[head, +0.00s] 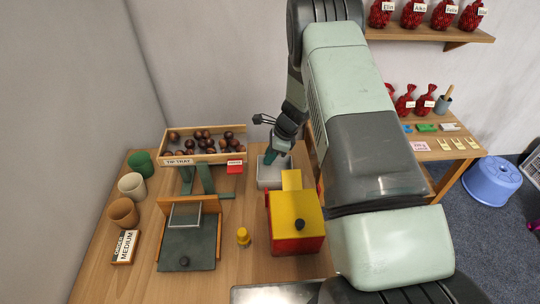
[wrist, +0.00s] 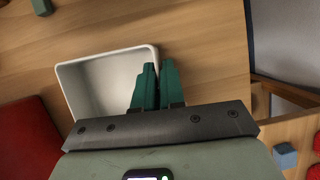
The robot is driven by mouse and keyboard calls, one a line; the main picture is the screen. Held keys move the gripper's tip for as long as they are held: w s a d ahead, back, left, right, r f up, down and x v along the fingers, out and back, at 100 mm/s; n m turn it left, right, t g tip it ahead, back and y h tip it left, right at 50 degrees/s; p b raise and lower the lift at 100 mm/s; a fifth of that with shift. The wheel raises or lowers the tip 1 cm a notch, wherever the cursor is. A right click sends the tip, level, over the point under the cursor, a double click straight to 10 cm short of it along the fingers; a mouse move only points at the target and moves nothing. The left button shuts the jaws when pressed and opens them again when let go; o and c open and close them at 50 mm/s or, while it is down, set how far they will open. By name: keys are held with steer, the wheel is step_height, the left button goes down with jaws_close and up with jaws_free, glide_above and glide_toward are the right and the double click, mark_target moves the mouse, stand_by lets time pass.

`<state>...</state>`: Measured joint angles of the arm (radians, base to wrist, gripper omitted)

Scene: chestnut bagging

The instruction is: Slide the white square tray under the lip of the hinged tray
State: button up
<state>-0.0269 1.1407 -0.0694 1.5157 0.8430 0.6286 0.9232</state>
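The white square tray (head: 268,181) sits on the table, just right of the hinged tray's right end. It also shows empty in the wrist view (wrist: 95,85). My gripper (head: 272,156) straddles one wall of it, with one green finger inside and one outside. In the wrist view the fingers (wrist: 159,66) are close together with the rim between them, and look shut on it. The hinged tray (head: 212,158), wooden and labelled "TIP TRAY", holds several chestnuts and stands raised on green supports (head: 197,180). A red tag (head: 235,167) hangs at its front right.
A red box with a yellow lid (head: 295,212) stands close in front of the white tray. A yellow peg (head: 243,237), a dark hinged plate (head: 188,245) and several cups (head: 132,186) stand nearby. A side table (head: 450,150) is at right.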

jaws_close()
steer(key=shift+a, duration=0.1)
steer(key=shift+a, duration=2.1)
steer(key=shift+s+a, duration=0.2)
steer(key=shift+a, duration=0.45)
steer(key=o, duration=0.6)
jaws_free()
steer(key=shift+s+f, duration=0.1)
steer(key=shift+f, duration=0.05)
steer(key=v, duration=0.8)
steer(key=w+d+v, duration=0.1)
steer(key=v, duration=0.2)
steer(key=shift+d, duration=0.2)
